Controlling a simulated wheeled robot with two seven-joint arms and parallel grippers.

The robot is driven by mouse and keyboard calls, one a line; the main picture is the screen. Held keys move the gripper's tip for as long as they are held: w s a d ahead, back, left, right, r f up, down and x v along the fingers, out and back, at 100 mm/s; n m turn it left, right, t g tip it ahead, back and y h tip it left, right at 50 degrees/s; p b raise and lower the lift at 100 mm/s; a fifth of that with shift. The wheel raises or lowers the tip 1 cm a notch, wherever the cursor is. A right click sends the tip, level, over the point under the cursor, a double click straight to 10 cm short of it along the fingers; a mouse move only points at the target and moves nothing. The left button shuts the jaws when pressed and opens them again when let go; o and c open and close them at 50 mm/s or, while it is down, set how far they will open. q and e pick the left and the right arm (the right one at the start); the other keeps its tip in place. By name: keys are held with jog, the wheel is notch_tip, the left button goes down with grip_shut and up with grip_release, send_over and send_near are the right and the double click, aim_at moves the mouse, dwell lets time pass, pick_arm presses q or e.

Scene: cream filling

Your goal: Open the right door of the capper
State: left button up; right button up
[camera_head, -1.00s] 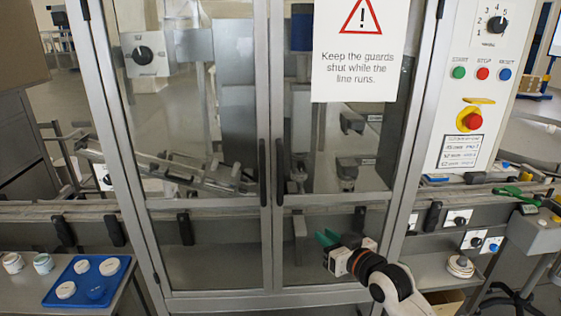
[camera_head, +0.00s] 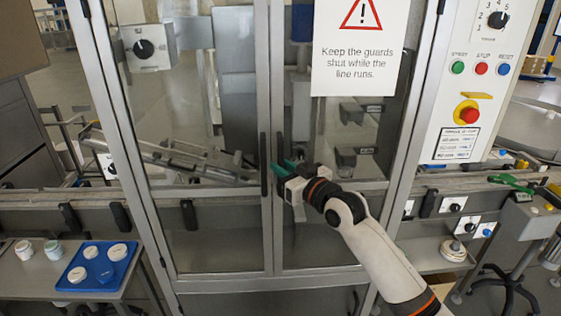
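The right door (camera_head: 335,225) of the capper is a glazed panel in a grey frame, and it looks shut beside the left door (camera_head: 215,235). Its black vertical handle (camera_head: 280,150) is at its left edge, next to the left door's handle (camera_head: 263,165). My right gripper (camera_head: 281,170), with green fingertips, is at the lower part of the right door's handle. I cannot tell whether the fingers touch it or are around it, as they are small and partly hidden by the gripper body. My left gripper is not in view.
A warning sign (camera_head: 360,60) is on the right door's glass. A control panel (camera_head: 470,85) with buttons stands to the right. A blue tray (camera_head: 95,267) with white-lidded jars is on a side table at lower left. A conveyor runs across behind the glass.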

jog(key=shift+w+a, duration=0.35)
jog(key=shift+w, duration=0.1)
grip_shut()
